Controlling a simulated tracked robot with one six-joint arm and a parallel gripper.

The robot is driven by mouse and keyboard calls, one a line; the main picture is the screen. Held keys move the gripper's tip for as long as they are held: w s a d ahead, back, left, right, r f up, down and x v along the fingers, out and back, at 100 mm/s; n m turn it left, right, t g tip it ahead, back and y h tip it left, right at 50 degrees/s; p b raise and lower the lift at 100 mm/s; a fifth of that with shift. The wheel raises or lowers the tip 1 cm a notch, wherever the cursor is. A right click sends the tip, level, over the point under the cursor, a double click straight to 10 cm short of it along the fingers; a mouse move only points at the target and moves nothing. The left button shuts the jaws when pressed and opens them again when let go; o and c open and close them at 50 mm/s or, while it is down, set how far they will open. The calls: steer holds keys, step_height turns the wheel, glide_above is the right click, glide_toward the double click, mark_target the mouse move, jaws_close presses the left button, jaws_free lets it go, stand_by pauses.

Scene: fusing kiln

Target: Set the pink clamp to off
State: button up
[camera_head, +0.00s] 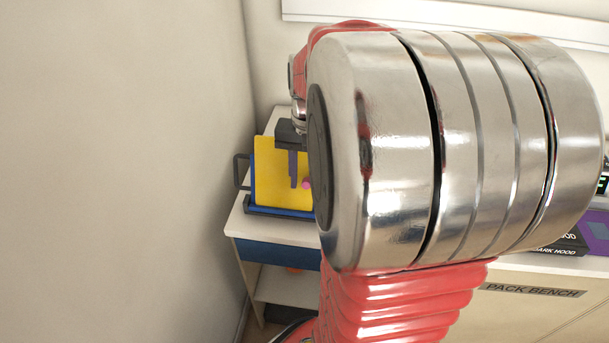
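A small pink knob (307,183), the only pink part in view, shows in front of a yellow panel at the edge of my arm. Most of what is around it is hidden, and its setting cannot be read. The finger gap is not clear from here.
The panel stands in a blue tray (268,210) with a dark handle (240,171) on a white cart (270,231). A wall rises close on the left. The pack bench (530,291) is at the right, with dark boxes (565,243) on it. My arm blocks the middle.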

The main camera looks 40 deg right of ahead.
steer(key=shift+c, duration=0.7)
jaws_close()
steer(key=shift+f+g, duration=0.1)
steer(key=shift+g, duration=0.2)
steer(key=shift+a+f+n+g+h, duration=0.25)
steer(key=shift+n+g+h, duration=0.15)
steer(key=shift+g+h, duration=0.15)
steer(key=g+h, duration=0.1)
steer(key=f+n+g+h, duration=0.1)
steer(key=h, duration=0.1)
steer(key=shift+s+f+g, duration=0.2)
steer(key=shift+f+g, duration=0.05)
steer(key=shift+g, duration=0.1)
steer(key=shift+s+f+n+g+h, duration=0.2)
steer(key=shift+f+n+g+h, duration=0.15)
steer(key=shift+g+h, duration=0.25)
steer(key=shift+s+f+n+g+h, duration=0.15)
steer(key=shift+f+n+g+h, duration=0.05)
steer(key=shift+n+g+h, duration=0.4)
steer(key=shift+s+d+f+n+g+h, duration=0.1)
steer(key=shift+s+f+n+g+h, duration=0.2)
steer(key=shift+h, duration=0.4)
steer(key=shift+s+d+f+n+g+h, duration=0.1)
steer(key=shift+s+n+g+h, duration=0.25)
steer(key=shift+h, duration=0.3)
steer(key=shift+w, duration=0.1)
